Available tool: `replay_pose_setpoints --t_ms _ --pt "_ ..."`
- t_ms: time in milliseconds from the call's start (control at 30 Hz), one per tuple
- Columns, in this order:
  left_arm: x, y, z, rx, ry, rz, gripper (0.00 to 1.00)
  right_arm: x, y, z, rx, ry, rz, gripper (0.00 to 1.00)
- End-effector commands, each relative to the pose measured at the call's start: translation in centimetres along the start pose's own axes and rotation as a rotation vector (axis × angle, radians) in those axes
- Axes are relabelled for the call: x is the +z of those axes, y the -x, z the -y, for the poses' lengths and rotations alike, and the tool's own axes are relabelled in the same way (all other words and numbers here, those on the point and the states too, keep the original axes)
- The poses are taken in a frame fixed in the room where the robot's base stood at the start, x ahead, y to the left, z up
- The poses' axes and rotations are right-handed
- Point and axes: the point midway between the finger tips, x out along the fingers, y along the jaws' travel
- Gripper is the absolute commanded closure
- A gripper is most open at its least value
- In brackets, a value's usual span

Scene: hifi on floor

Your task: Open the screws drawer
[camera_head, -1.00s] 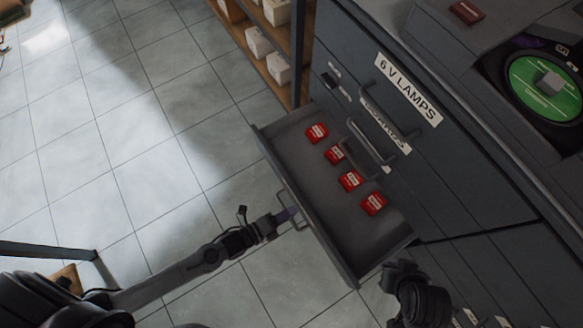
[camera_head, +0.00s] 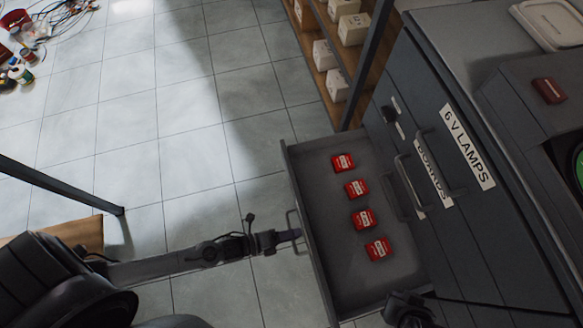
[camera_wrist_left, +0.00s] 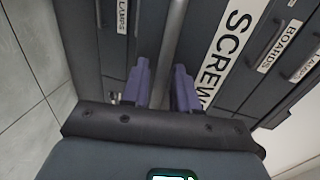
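The grey drawer (camera_head: 311,228) stands pulled out of the dark cabinet, with several red boxes (camera_head: 364,219) in a row inside. My left gripper (camera_head: 291,236) is at the bar handle (camera_head: 296,217) on its front. In the left wrist view the purple fingers (camera_wrist_left: 162,88) lie on both sides of the grey handle bar (camera_wrist_left: 174,45), with little gap. A label that begins "SCREW" (camera_wrist_left: 228,45) is beside the bar, its end hidden by a finger. A dark part of my right arm (camera_head: 408,308) shows at the bottom edge; its fingertips cannot be made out.
The cabinet has other closed drawers, one labelled "6 V LAMPS" (camera_head: 467,146). A wooden shelf (camera_head: 325,75) with white boxes stands behind the drawer. Tiled floor (camera_head: 190,140) is clear left of the drawer; bottles and cables lie at the far left.

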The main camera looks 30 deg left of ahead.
Motion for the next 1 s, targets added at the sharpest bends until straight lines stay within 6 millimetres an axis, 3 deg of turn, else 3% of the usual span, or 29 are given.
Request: replay_pose_setpoints --t_ms 433,1000 --pt "0.0 1.0 0.1 0.003 -0.001 0.0 0.69 -0.1 0.4 0.0 0.001 0.001 0.001 1.0" --pt "0.0 9.6 0.1 0.002 0.0 0.0 0.69 -1.0 3.1 -0.1 -0.002 -0.003 0.0 1.0"
